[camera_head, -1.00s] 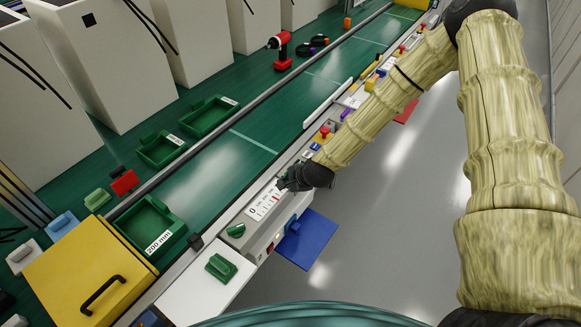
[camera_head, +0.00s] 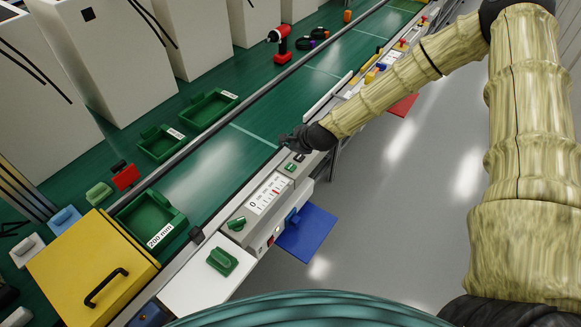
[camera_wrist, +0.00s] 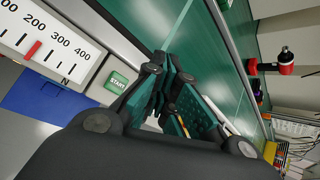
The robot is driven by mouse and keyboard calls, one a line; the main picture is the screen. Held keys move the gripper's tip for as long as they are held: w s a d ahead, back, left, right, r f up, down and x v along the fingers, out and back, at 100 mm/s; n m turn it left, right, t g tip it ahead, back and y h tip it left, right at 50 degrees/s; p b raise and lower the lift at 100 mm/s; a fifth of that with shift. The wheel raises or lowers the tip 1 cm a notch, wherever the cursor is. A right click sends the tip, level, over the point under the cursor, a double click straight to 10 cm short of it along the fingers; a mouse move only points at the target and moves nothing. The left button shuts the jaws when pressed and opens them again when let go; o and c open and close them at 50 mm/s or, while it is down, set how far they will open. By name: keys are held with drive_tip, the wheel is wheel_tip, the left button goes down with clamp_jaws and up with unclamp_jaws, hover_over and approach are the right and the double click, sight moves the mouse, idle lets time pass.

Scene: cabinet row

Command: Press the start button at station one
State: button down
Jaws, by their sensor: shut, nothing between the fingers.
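The green start button (camera_wrist: 118,82), labelled START, sits on a white housing beside the scale in the wrist view. In the head view a small green button (camera_head: 290,167) shows just below my gripper on the front ledge; its label is too small to read there. My gripper (camera_head: 290,140) is shut and empty, above the ledge just beyond the green button. In the wrist view its dark fingers (camera_wrist: 160,88) are to the right of the start button and appear apart from it. The scale panel (camera_head: 263,194) with a red pointer lies nearer than the button.
A green knob (camera_head: 237,224) and a blue plate (camera_head: 307,232) are by the scale box. A yellow box (camera_head: 90,268) and green trays (camera_head: 207,110) stand left. A red drill (camera_head: 280,46) stands farther back.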

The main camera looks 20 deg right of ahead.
sight(289, 167)
drive_tip(key=shift+f+b, duration=2.65)
drive_tip(key=shift+f, duration=1.55)
drive_tip(key=shift+f, duration=0.15)
drive_tip(key=shift+f+b, duration=0.25)
drive_tip(key=shift+b, duration=0.25)
drive_tip(key=shift+f+b, duration=0.4)
drive_tip(key=shift+f, duration=0.05)
drive_tip(key=shift+r, duration=0.1)
drive_tip(key=shift+r+p, duration=0.45)
drive_tip(key=shift+r, duration=0.35)
drive_tip(key=shift+r+p, duration=1.4)
drive_tip(key=shift+r, duration=1.1)
